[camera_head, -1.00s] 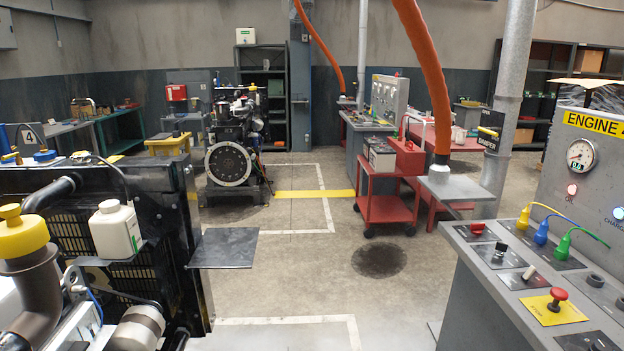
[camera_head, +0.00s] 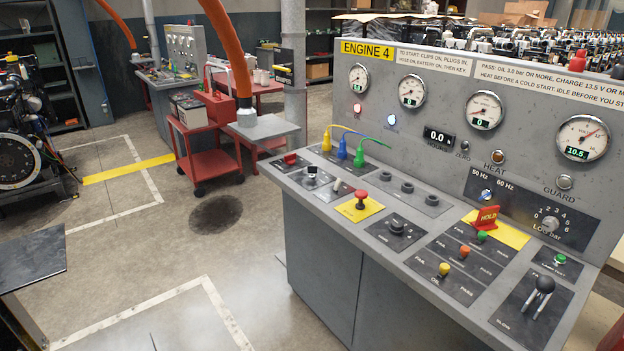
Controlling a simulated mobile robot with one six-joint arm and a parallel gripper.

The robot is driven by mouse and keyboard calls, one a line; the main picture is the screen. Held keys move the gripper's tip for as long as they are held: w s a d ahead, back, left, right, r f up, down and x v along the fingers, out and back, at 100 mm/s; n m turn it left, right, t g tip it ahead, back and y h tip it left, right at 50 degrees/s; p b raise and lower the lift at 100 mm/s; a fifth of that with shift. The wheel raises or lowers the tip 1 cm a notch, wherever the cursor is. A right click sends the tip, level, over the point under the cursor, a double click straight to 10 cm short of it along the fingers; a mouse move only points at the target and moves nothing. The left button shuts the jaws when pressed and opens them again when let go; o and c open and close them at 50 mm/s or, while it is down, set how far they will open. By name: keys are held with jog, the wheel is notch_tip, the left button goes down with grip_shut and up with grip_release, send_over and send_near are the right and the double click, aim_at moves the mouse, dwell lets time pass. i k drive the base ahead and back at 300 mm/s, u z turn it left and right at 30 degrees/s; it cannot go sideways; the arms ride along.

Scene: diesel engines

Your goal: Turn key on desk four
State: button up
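Desk four is the grey control desk (camera_head: 330,240) on the right, under a yellow ENGINE 4 label (camera_head: 367,49). On its left top stand a red switch (camera_head: 290,158), a small black-and-silver control (camera_head: 312,170), a pale lever (camera_head: 338,187) and a red mushroom button on a yellow plate (camera_head: 371,210). A black knob (camera_head: 397,226) sits nearer. I cannot tell for sure which of these is the key. My gripper is out of view.
A red HOLD tag (camera_head: 487,218) and a black two-stem lever (camera_head: 540,290) stand on the desk's right part. A red cart (camera_head: 205,150) and grey pole (camera_head: 292,80) are behind. A dark plate (camera_head: 30,258) juts in at left. Floor before the desk is clear.

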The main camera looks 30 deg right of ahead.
aim_at(312, 170)
jog(key=k, duration=1.3)
jog(key=z, duration=0.55)
jog(key=i, duration=1.4)
jog(key=u, duration=0.5)
jog(key=i, duration=0.55)
jog(key=u, duration=0.3)
